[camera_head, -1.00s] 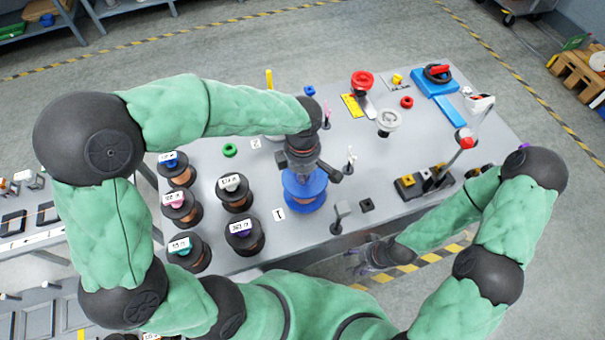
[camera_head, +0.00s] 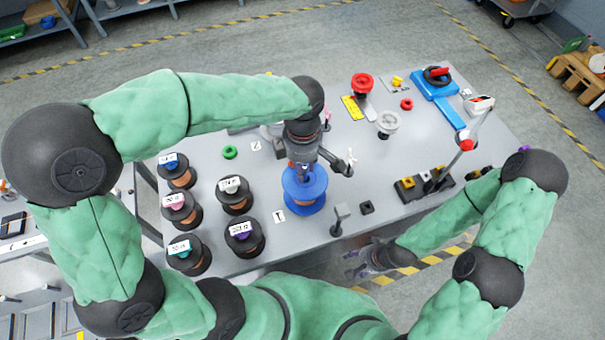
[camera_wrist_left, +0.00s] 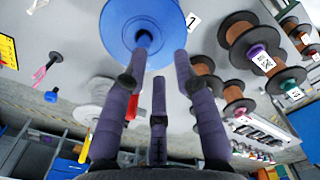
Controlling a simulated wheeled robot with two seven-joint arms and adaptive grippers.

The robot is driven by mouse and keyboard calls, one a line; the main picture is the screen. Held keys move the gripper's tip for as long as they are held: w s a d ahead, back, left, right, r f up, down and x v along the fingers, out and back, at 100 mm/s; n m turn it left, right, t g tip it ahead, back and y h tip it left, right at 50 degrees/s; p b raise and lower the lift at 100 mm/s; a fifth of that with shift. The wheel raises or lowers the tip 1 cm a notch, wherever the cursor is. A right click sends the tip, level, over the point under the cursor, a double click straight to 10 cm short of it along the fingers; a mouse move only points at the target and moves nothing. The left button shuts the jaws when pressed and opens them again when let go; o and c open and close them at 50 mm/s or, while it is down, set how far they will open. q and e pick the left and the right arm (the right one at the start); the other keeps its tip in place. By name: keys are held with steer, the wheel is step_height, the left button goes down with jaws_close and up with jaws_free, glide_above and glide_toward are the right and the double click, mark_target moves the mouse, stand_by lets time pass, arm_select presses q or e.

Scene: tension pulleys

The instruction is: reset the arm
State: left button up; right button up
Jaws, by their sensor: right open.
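My left gripper (camera_head: 322,168) is above the far side of a blue spool (camera_head: 304,196) standing on the grey table. Its fingers are spread and nothing is held between them. My right gripper (camera_head: 362,262) is open and empty, low beside the table's front edge.
Several dark spools with labels (camera_head: 243,237) stand at the table's left.

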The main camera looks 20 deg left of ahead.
arm_select(q)
step_height(320, 180, up, 7)
steer(key=shift+f, duration=0.15)
